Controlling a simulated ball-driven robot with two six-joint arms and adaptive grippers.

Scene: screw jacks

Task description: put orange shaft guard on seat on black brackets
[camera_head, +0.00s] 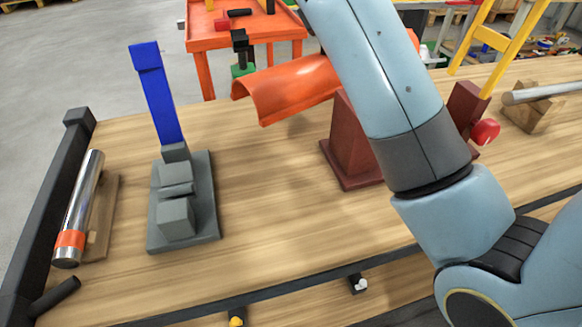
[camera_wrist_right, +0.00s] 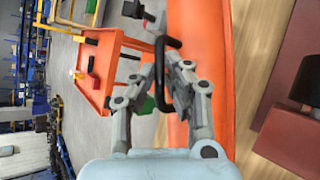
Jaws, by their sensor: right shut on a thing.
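The orange shaft guard (camera_head: 285,92) is a curved, trough-like shell with its hollow side down. It is raised above the far part of the wooden bench, and my arm hides its right part. It also fills the middle of the right wrist view (camera_wrist_right: 208,75). My right gripper (camera_wrist_right: 163,78) is shut on the guard's black handle (camera_wrist_right: 171,48); the arm hides this gripper in the head view. Small black brackets (camera_head: 356,284) show at the bench's front edge, one with a white knob. I cannot tell whether these carry the seat. My left gripper is out of view.
A grey block fixture with a blue lever (camera_head: 158,95) stands at left on the bench (camera_head: 270,215). A steel shaft with an orange band (camera_head: 82,205) lies left of it. A dark red stand (camera_head: 348,150) is close to the guard. An orange cart (camera_head: 200,42) stands behind.

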